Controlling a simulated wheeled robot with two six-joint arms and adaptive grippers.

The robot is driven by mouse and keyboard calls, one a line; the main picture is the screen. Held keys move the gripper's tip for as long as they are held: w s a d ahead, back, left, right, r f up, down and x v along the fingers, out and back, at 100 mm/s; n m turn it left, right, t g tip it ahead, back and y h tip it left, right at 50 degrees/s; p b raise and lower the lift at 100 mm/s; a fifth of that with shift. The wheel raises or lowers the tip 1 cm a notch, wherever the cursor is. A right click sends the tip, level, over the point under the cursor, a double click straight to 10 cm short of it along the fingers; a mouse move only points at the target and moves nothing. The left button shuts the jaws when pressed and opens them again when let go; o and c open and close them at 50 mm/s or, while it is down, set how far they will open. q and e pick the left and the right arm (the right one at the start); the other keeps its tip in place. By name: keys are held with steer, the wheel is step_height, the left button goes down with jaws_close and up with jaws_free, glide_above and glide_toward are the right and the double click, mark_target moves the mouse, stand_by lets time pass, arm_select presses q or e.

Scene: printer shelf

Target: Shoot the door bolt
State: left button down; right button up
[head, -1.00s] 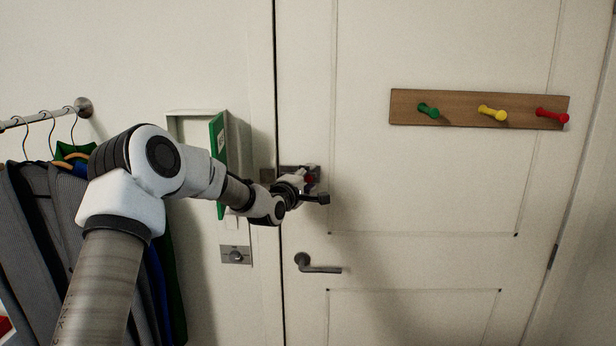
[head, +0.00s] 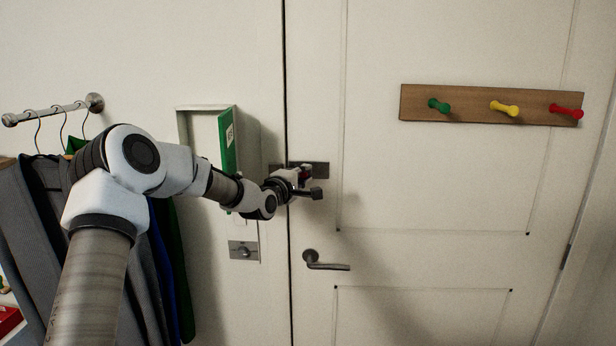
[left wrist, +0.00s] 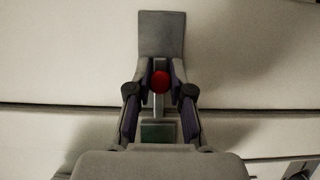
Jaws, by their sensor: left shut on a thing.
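The door bolt (head: 318,168) is a dark metal plate fixed on the white door, and its plate also shows at the top of the left wrist view (left wrist: 161,35). My left gripper (head: 309,182) is shut on the bolt's red knob (left wrist: 160,82), which sits between the fingers. A pale rod below the knob in the left wrist view reaches across the door gap towards the keeper (left wrist: 158,132) on the frame side. The gripper hides part of the bolt in the head view, and I cannot tell how deep the rod sits. My right gripper is out of view.
A door handle (head: 325,266) is below the bolt. A white wall box with a green door (head: 228,140) stands close behind my left arm. Clothes hang from a rail (head: 50,112) at left. A wooden peg board (head: 470,105) is at upper right.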

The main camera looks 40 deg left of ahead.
arm_select(q)
steer(key=c, duration=1)
jaws_free()
steer(key=shift+a, duration=0.1)
steer(key=shift+s+a, duration=0.15)
steer(key=shift+a, duration=0.05)
steer(key=shift+d, duration=0.1)
steer(key=shift+s, duration=0.4)
steer(key=s, duration=0.3)
steer(key=s+d, duration=0.1)
steer(key=s, duration=0.7)
steer(key=shift+d, duration=0.4)
